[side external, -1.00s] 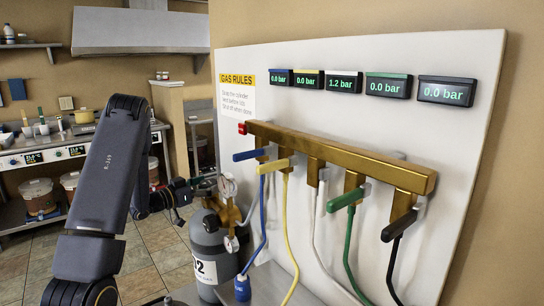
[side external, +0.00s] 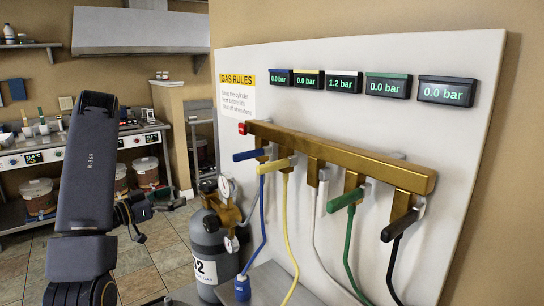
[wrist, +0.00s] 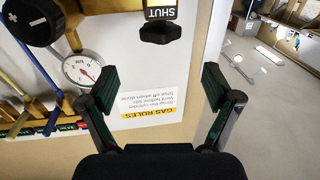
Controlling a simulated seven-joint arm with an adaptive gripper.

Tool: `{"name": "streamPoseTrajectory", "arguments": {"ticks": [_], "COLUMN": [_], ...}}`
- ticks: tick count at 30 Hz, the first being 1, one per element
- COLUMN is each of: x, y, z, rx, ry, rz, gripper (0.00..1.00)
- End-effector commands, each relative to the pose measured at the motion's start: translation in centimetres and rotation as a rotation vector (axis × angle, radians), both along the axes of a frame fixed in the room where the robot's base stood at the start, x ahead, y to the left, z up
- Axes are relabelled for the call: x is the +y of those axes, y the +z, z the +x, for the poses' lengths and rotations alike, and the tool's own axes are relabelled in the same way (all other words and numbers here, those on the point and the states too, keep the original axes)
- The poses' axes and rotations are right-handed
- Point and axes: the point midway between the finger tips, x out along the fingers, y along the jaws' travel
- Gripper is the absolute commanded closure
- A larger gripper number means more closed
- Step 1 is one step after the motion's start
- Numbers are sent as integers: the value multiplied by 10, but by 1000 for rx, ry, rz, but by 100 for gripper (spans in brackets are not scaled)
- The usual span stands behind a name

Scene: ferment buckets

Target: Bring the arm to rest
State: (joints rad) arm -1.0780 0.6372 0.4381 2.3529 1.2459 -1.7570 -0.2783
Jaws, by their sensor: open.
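My gripper (side external: 158,219) is at the left of the side external view, in open air to the left of the grey gas cylinder (side external: 208,248) and its regulator. In the wrist view my gripper (wrist: 158,88) has its two dark fingers spread wide, with nothing between them. Beyond the fingers are the white board and the upside-down gas rules sign (wrist: 150,103). My arm stands upright and bent at the left of the side view.
A brass manifold (side external: 335,155) with coloured valve handles and hoses is on the white board (side external: 390,130). Pressure displays (side external: 345,84) sit above; the middle one reads 1.2 bar, the others 0.0. A round gauge (wrist: 82,69) is left of my fingers. A bench with buckets stands behind my arm.

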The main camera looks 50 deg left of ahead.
Motion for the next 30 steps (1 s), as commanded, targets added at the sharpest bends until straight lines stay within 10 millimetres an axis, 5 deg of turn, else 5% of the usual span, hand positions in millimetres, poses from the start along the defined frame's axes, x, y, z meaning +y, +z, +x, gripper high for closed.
{"name": "streamPoseTrajectory", "arguments": {"ticks": [4, 8, 12, 16, 19, 23, 30], "x": [0, 2, -5, -30, -60, -111, -244], "y": [5, 25, 69, 108, 124, 121, 90], "z": [8, 37, 72, 84, 80, 73, 22], "rx": [19, 102, 213, 296, 357, 479, 832], "ry": [7, 56, 177, 284, 324, 298, 64], "rz": [25, 118, 218, 210, 151, 64, -50], "gripper": [11, 11, 11, 11, 11, 11, 11]}}
